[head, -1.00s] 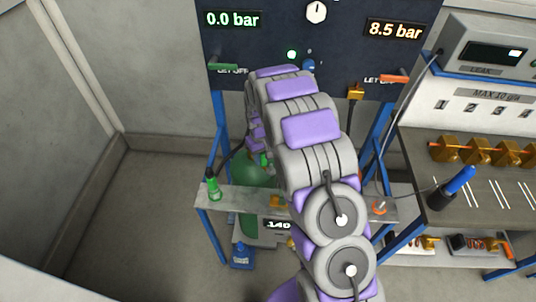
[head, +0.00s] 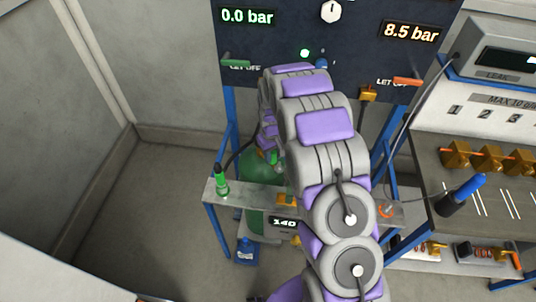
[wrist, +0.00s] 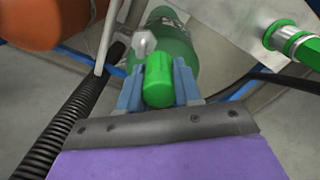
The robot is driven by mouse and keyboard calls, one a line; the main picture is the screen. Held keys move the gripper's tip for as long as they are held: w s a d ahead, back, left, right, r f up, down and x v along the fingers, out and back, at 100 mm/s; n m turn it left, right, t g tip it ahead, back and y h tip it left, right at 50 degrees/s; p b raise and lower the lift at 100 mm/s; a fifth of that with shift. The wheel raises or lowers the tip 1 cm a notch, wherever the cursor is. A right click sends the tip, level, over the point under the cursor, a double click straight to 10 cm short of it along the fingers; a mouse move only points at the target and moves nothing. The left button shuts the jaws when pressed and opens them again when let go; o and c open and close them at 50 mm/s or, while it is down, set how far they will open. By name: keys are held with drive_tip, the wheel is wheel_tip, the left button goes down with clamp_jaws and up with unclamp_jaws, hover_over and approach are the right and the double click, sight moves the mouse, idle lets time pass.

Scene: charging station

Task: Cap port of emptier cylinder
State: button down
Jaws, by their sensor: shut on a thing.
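In the wrist view my gripper (wrist: 160,88) is shut on a green cap-like piece (wrist: 159,78), held between its blue-grey fingers. Just beyond it is the green cylinder (wrist: 178,52), with a pale grey valve or port (wrist: 144,42) near the held piece; I cannot tell whether they touch. An orange cylinder (wrist: 45,22) fills the upper left corner. In the head view the green cylinder (head: 262,170) stands partly hidden behind my arm, and my gripper is hidden there. The panel reads 0.0 bar in green (head: 245,17) and 8.5 bar in orange (head: 411,32).
A green hose fitting (head: 221,180) stands on the metal shelf (head: 211,190); it also shows in the wrist view (wrist: 291,42). A black corrugated hose (wrist: 65,125) runs along the wrist view's left. A workbench (head: 478,209) is at right. Floor at left is clear.

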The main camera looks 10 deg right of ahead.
drive_tip(key=shift+d+p, duration=0.45)
drive_tip(key=shift+d, duration=1.75)
drive_tip(key=shift+a, duration=1.25)
drive_tip(key=shift+d, duration=0.15)
drive_tip(key=shift+d, duration=0.1)
drive_tip(key=shift+a+f, duration=0.1)
drive_tip(key=shift+a, duration=0.3)
drive_tip(key=shift+f, duration=0.1)
drive_tip(key=shift+d+f, duration=0.3)
drive_tip(key=shift+f, duration=0.1)
drive_tip(key=shift+f, duration=0.1)
